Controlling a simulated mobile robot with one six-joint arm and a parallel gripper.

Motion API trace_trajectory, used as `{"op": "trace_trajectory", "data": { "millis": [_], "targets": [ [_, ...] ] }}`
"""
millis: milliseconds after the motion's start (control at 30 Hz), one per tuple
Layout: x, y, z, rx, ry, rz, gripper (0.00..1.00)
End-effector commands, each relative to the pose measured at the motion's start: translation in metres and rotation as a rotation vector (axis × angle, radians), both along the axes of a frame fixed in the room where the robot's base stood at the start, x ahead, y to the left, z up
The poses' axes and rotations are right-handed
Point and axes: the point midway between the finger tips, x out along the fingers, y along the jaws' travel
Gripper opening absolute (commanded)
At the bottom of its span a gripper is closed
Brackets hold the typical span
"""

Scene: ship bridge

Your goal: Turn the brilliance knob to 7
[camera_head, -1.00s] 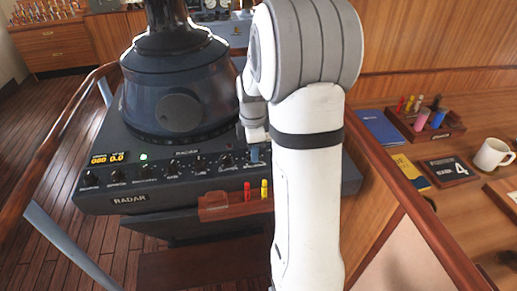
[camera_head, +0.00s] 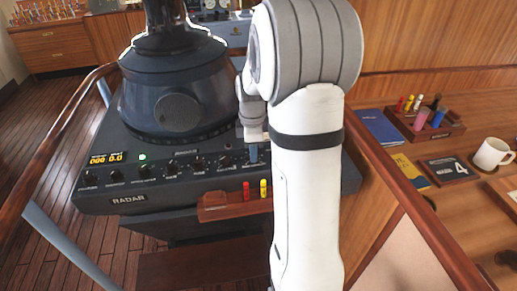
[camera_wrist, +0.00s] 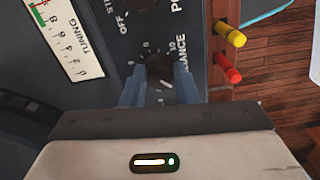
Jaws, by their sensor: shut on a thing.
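The brilliance knob (camera_wrist: 160,69) is a small dark round knob in the wrist view, on the dark radar panel, with a white numbered dial around it. Its label (camera_wrist: 182,55) is partly covered, with only its last letters showing. The two blue fingers of my gripper (camera_wrist: 160,84) stand on either side of the knob and are shut on it. A pale pointer mark shows toward the lower right of the knob. I cannot read the exact number it meets. In the head view my gripper (camera_head: 253,153) is at the right end of the knob row, and the knob is hidden.
The radar console (camera_head: 128,199) has a row of other knobs and a large dark hood (camera_head: 178,112). A small rack (camera_head: 225,207) holds a red and a yellow marker at its front edge. A wooden desk with a white mug (camera_head: 490,153) is at the right.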

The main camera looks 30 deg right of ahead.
Motion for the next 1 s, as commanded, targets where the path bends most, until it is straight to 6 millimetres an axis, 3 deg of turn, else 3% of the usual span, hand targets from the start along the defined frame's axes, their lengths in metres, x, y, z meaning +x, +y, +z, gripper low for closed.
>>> {"op": "trace_trajectory", "data": {
  "millis": [1000],
  "targets": [
    [-0.0042,0.0023,-0.004,0.007,0.017,-0.035,0.04]
  ]
}}
